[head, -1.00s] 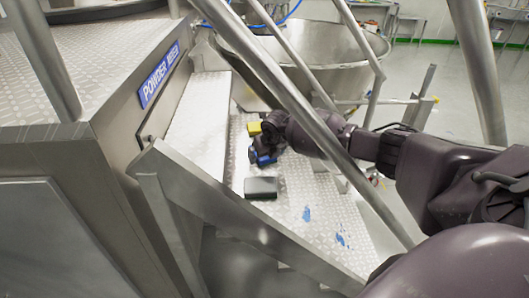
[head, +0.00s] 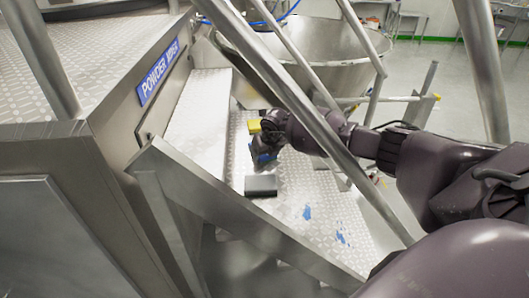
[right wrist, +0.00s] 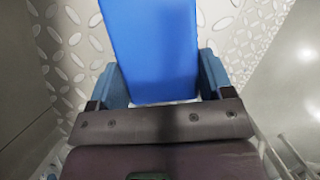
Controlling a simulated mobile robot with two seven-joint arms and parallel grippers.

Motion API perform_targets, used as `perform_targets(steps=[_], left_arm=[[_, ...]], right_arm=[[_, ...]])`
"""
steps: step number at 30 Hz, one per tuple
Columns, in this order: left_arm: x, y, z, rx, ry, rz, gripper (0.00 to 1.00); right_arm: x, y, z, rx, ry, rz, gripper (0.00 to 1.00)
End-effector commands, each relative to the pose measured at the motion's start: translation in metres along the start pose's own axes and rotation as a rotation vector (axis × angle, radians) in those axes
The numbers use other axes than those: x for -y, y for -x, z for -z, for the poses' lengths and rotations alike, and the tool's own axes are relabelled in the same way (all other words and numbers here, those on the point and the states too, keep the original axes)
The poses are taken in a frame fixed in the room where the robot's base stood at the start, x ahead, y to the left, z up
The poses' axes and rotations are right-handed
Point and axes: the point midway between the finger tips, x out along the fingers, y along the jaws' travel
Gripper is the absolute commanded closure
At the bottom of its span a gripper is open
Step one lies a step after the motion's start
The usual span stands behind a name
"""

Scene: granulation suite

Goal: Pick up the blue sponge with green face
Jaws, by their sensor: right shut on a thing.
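The blue sponge (right wrist: 150,45) shows in the right wrist view as a flat, bright blue block between the two fingers of my right gripper (right wrist: 165,85). Its green face is not visible. In the head view my right gripper (head: 263,156) points down over the patterned metal step, behind the slanted handrail. It is shut on the sponge, which is hard to tell apart from the blue fingertips there. I cannot tell whether the sponge still touches the step. My left gripper is not in view.
A dark grey block (head: 261,185) lies on the step (head: 285,230) just in front of the gripper. A yellow item (head: 254,126) shows beside the wrist. Blue spots (head: 307,212) mark the step. A slanted handrail (head: 300,105) crosses before my right arm. A large steel bowl (head: 320,60) stands behind.

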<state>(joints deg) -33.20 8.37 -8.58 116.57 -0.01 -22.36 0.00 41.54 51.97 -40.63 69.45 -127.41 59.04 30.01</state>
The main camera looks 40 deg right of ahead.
Motion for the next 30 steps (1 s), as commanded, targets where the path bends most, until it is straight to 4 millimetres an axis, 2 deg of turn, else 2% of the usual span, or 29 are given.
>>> perform_targets(steps=[5, 18, 24, 30], left_arm=[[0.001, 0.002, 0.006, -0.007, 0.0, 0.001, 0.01], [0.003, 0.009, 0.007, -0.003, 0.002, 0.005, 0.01], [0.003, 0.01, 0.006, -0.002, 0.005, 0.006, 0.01], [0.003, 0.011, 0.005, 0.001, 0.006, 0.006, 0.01]], right_arm=[[0.0, 0.027, -0.012, 0.006, 0.0, -0.001, 0.49], [0.0, 0.122, -0.051, 0.006, 0.001, 0.001, 0.49], [0.0, 0.15, -0.063, 0.004, 0.0, 0.0, 0.49], [0.0, 0.162, -0.067, 0.001, 0.0, 0.001, 0.49]])
